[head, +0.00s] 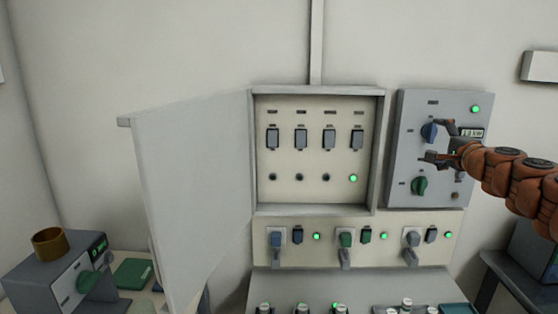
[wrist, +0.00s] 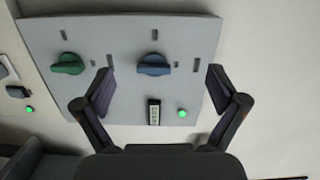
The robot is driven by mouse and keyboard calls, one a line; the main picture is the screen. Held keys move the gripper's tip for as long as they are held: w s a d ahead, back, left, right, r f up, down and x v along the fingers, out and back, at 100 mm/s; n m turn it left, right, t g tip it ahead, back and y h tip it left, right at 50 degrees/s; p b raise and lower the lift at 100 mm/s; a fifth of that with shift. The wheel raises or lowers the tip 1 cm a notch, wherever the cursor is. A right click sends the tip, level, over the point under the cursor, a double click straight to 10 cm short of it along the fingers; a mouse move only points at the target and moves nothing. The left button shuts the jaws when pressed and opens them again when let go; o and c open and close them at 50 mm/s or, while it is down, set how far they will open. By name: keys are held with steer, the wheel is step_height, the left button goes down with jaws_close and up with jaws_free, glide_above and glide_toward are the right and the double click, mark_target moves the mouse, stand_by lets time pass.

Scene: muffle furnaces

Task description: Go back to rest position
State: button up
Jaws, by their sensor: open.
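My gripper (head: 434,141) is open and empty in front of the grey control panel (head: 405,110) at the right of the head view. The panel's blue knob (head: 429,132) is beside the upper finger, and its green knob (head: 419,186) is below the gripper. In the wrist view, the open fingers (wrist: 160,74) stand on either side of the blue knob (wrist: 154,65), with clear gaps to it. The green knob (wrist: 68,64) lies outside the left finger. Whether the fingers touch the panel cannot be told.
An open switch cabinet (head: 318,208) stands left of the panel, its door (head: 197,190) swung out left. Below is a strip of plugs and switches (head: 380,262). A grey device with a brass cup (head: 50,243) is at lower left.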

steer(key=s+a+n+g+y, duration=0.2)
steer(key=a+n+y, duration=0.15)
steer(key=a, duration=0.65)
steer(key=s+a+n+g+y, duration=0.1)
steer(key=s+a+n+y, duration=0.3)
steer(key=a, duration=0.7)
steer(key=s+a+f+n+g, duration=0.6)
steer(key=s+a+f, duration=0.35)
steer(key=a, duration=0.35)
steer(key=s+a+f+n+g+h, duration=0.2)
steer(key=s+a+f+g, duration=0.1)
steer(key=s+f, duration=0.45)
steer(key=s+d+f+g+h, duration=0.2)
steer(key=s+d+f, duration=0.1)
steer(key=s, duration=0.5)
steer(key=s+d+f+n+g+h, duration=0.1)
steer(key=s+d+f+g+h, duration=0.1)
steer(key=s+f, duration=0.4)
steer(key=s+d+f+g+h, duration=0.2)
steer(key=s+d+f+g, duration=0.1)
steer(key=s, duration=0.8)
steer(key=shift+s+d+f+g, duration=0.25)
steer(key=shift+d+f+g, duration=0.05)
steer(key=shift+d+f, duration=0.7)
steer(key=shift+r+n, duration=0.1)
steer(key=shift+n, duration=0.15)
